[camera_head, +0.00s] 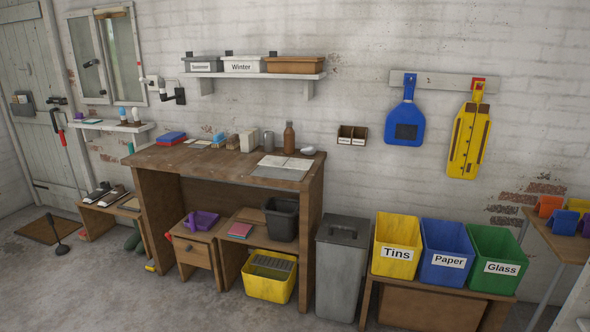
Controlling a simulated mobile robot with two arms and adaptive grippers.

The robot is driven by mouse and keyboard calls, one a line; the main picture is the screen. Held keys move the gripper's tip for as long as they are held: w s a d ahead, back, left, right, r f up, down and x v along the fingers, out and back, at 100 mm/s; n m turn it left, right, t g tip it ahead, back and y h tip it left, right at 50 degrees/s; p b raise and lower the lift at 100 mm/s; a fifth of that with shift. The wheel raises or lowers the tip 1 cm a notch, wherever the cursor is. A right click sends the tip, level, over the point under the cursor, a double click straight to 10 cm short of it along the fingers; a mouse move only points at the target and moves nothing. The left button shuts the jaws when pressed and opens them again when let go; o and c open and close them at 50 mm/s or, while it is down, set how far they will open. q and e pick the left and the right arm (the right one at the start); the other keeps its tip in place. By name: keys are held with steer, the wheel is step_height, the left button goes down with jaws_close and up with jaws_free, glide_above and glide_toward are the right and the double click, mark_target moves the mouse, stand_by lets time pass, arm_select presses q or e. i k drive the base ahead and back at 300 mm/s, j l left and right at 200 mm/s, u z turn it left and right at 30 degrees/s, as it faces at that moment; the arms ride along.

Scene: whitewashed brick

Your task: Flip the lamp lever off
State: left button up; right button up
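On the wall above the left end of the workbench is a small fixture with a pale head and a dark bracket (176,97), which looks like a wall lamp. It is too small to tell which part is a lever or how it is set. A box-like fitting (23,103) is on the door at the far left, and a red-handled item (61,138) hangs beside the door's edge; I cannot tell whether either belongs to the lamp. Neither of my grippers is in view.
The wooden workbench (170,156) stands against the wall with a bottle (289,137) and small items on top. A grey bin (341,270) and yellow, blue and green bins (398,247) stand to its right. The concrete floor (100,290) at front left is mostly clear.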

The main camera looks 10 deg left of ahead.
mark_target(143, 80)
steer(key=i+j+u, duration=0.15)
steer(key=i+u, duration=0.75)
steer(key=i+l+u, duration=0.25)
steer(key=i+u, duration=0.25)
steer(key=i+j, duration=0.15)
steer(key=i, duration=0.45)
steer(key=i+j, duration=0.15)
steer(key=i, duration=0.45)
steer(key=i+j+u, duration=0.1)
steer(key=i, duration=0.5)
steer(key=i+z, duration=0.25)
steer(key=k+j, duration=0.05)
steer(key=k, duration=0.05)
